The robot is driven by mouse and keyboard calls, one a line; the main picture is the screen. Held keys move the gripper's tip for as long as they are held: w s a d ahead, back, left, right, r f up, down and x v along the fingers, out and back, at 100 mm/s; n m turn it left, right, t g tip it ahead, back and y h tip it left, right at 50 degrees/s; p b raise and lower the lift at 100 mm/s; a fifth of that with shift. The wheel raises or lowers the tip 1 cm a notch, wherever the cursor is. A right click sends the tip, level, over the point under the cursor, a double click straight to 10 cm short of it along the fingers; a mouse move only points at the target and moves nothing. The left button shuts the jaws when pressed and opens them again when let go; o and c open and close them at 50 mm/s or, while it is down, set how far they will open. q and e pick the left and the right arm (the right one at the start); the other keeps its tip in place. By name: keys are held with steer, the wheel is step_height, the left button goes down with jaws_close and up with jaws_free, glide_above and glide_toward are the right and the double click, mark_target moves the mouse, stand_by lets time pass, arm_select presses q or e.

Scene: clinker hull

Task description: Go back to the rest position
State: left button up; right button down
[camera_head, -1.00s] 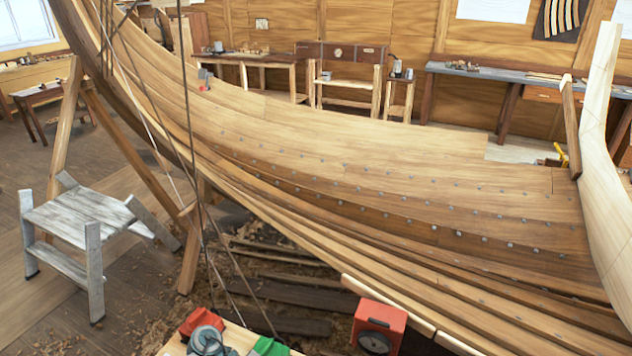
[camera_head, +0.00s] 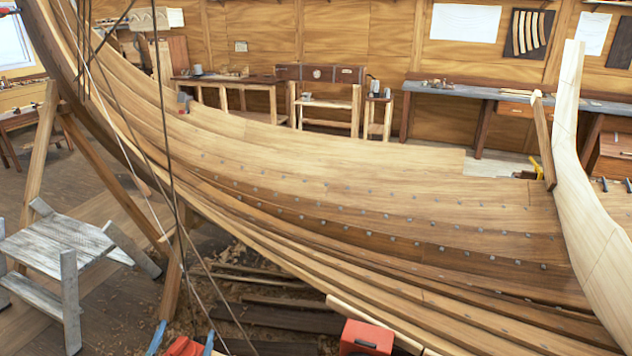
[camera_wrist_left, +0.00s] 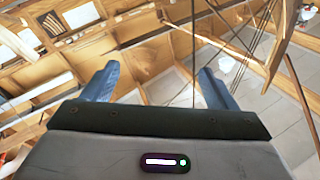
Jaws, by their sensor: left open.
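My left gripper (camera_head: 183,338) shows at the bottom edge of the head view, as two blue fingertips standing apart. In the left wrist view both blue fingers of the left gripper (camera_wrist_left: 158,84) are spread, with nothing between them. My right gripper is not in view.
The plank hull (camera_head: 400,215) fills the middle. Dark cords (camera_head: 165,130) hang on the left. A grey step stool (camera_head: 65,245) stands lower left. A red box (camera_head: 366,338) and a red item (camera_head: 184,347) lie at the bottom edge. Benches (camera_head: 317,75) line the wall.

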arm_select(q)
steer(key=s+a+f+n+g+y, duration=0.4)
steer(key=s+a+f+n+g, duration=0.1)
steer(key=s+f+g, duration=0.3)
steer(key=s+d+f+m+g+h, duration=0.1)
steer(key=s+d+g, duration=0.15)
steer(key=s, duration=0.35)
steer(key=s+d+f+g+h, duration=0.1)
steer(key=s+f+g, duration=0.15)
steer(key=s, duration=0.35)
steer(key=s+d+f+m+g+h, duration=0.1)
steer(key=s+g, duration=0.2)
steer(key=s, duration=0.2)
step_height(320, 180, down, 35)
steer(key=a+g+b, duration=0.1)
steer(key=a+b, duration=0.2)
steer(key=b, duration=0.4)
steer(key=s+f+b, duration=0.2)
steer(key=s+f, duration=0.4)
steer(key=f, duration=0.3)
steer(key=s+f+g+b, duration=0.1)
steer(key=s+f+b, duration=0.1)
steer(key=s+f, duration=0.4)
steer(key=s+a+f+b, duration=0.1)
steer(key=s+f+b, duration=0.2)
steer(key=s+f, duration=0.4)
step_height(320, 180, down, 6)
steer(key=shift+r+n+g, duration=0.1)
steer(key=shift+n+g, duration=0.2)
